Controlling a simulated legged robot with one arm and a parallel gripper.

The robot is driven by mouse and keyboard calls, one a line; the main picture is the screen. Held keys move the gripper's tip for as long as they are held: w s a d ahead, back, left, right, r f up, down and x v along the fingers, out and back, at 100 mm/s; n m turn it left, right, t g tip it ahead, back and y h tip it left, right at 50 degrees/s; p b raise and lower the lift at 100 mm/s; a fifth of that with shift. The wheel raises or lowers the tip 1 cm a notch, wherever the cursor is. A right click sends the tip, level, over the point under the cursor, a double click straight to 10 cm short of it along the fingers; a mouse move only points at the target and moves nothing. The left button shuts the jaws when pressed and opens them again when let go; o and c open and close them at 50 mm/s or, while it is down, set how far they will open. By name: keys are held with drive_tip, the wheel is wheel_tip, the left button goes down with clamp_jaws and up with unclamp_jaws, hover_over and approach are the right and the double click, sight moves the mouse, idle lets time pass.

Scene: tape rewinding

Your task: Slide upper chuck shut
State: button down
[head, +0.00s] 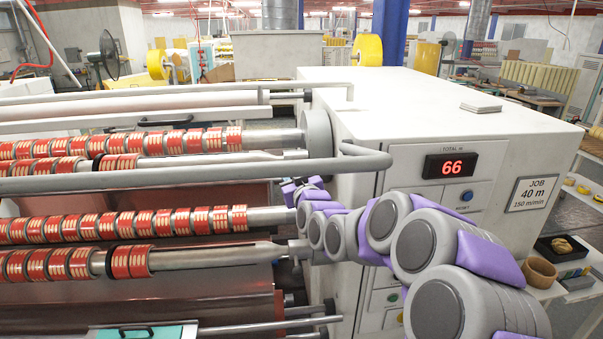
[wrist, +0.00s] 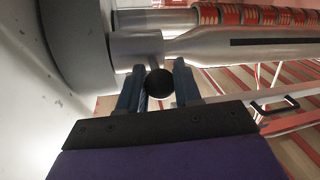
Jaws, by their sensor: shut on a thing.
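In the wrist view the grey chuck collar (wrist: 137,47) sits beside a large dark disc at the left. A round black knob (wrist: 159,83) hangs below the collar. The two blue-grey fingers of my gripper (wrist: 158,72) are closed around the knob, one on each side. The silver shaft (wrist: 240,46), with a dark slot, tapers toward the collar and meets it with no clear gap showing. In the head view my arm reaches left to the machine's shaft ends, below the upper disc (head: 318,133). The fingers and knob are hidden there behind the grey bar and arm links.
A grey horizontal bar (head: 200,178) crosses in front of the upper shafts, close to my wrist. Shafts with red rolls (head: 130,224) run leftward above and below it. The white machine cabinet (head: 410,112), with a red "66" display (head: 450,166), stands right of the shafts.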

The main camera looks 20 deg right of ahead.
drive_tip(key=shift+a+f, duration=0.1)
drive_tip(key=shift+f, duration=0.05)
drive_tip(key=c, duration=1.2)
unclamp_jaws()
drive_tip(key=shift+c, duration=0.2)
drive_tip(key=o, duration=0.5)
drive_tip(key=shift+w+a, duration=0.1)
drive_tip(key=shift+a, duration=0.2)
drive_tip(key=shift+c, duration=0.2)
drive_tip(key=shift+s+d, duration=0.25)
drive_tip(key=shift+s, duration=0.25)
drive_tip(key=s+a+b, duration=0.2)
drive_tip(key=s+b, duration=0.4)
drive_tip(key=s, duration=1)
drive_tip(key=shift+s, duration=0.15)
